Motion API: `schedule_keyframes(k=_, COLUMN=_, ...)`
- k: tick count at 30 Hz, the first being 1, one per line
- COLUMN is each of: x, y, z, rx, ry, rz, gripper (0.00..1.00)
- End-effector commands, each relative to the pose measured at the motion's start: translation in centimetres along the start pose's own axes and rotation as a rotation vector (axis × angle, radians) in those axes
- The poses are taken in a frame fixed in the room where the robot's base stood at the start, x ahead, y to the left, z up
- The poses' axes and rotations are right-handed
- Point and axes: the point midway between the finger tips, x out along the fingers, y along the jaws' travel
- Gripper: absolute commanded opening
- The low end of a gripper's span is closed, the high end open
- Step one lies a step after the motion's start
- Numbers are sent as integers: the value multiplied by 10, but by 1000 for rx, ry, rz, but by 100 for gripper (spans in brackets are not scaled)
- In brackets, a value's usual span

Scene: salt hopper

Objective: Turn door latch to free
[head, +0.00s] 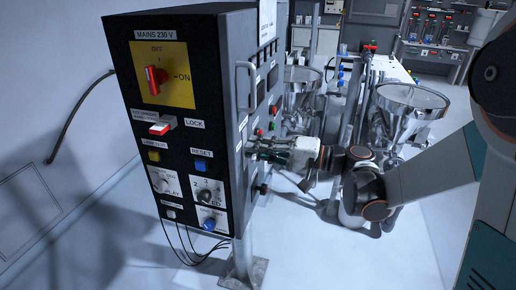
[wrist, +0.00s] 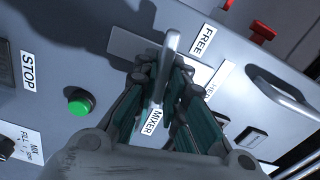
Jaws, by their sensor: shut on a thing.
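The door latch (wrist: 172,44) is a grey metal lever in front of a pale plate on the grey panel in the wrist view. My gripper (wrist: 164,88) is shut on the latch, with a finger on each side and the lever's end rising between them. A FREE label (wrist: 203,40) is at the upper right of the latch, and the lever does not point straight at it. Another label (wrist: 217,84) to the right is partly hidden. In the head view my gripper (head: 256,149) reaches the right side of the black-fronted cabinet (head: 215,105); the latch is hidden there.
A green button (wrist: 80,102) and a STOP label sit left of my gripper in the wrist view. In the head view, steel hoppers (head: 411,98) stand behind my arm.

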Motion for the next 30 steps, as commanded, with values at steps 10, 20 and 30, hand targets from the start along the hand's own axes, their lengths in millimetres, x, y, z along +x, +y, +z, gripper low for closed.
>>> schedule_keyframes(k=10, x=0, y=2, z=0, rx=160, ry=1, rz=1, gripper=0)
schedule_keyframes(k=20, x=0, y=3, z=0, rx=196, ry=1, rz=1, gripper=0)
schedule_keyframes(k=30, x=0, y=3, z=0, rx=195, ry=1, rz=1, gripper=25)
